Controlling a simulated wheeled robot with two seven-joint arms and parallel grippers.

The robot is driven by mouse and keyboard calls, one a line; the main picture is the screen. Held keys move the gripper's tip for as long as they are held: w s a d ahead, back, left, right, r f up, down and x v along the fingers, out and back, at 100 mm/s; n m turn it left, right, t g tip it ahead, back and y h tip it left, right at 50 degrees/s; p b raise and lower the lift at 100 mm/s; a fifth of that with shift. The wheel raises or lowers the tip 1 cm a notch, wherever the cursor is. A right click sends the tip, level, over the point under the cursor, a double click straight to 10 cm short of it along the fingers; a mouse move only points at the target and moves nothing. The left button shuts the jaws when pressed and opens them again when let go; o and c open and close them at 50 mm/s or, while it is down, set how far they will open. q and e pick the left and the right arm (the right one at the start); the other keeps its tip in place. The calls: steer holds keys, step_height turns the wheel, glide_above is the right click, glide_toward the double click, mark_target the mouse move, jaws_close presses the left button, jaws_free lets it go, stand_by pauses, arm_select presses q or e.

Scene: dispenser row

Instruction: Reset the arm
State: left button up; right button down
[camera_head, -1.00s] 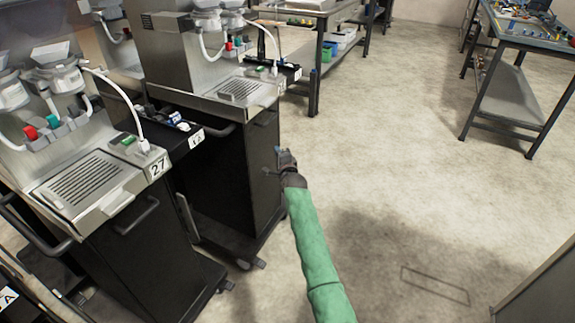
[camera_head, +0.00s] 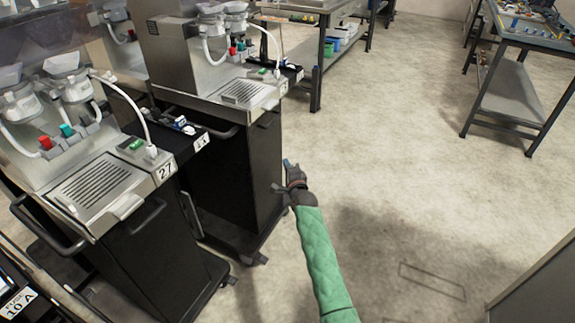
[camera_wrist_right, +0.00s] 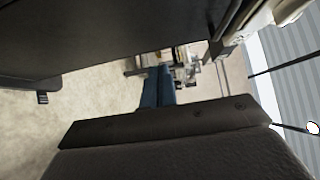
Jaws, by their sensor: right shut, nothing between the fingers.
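My right arm, in a green sleeve, reaches up from the bottom of the head view. Its gripper (camera_head: 288,165) is over bare floor, just right of the black cabinet (camera_head: 250,180) under the farther dispenser. The blue fingers are together and hold nothing. In the right wrist view the blue fingers (camera_wrist_right: 158,88) lie side by side, with a dark panel close above them. My left gripper is not in view.
The nearer dispenser, marked 27 (camera_head: 105,185), stands at left with red and teal taps. The farther dispenser (camera_head: 240,95) is behind it. A workbench (camera_head: 525,45) stands at the back right. Open floor (camera_head: 400,150) lies in the middle and right.

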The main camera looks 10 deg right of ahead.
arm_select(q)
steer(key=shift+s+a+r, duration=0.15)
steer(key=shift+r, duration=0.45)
arm_select(e)
steer(key=shift+s, duration=0.3)
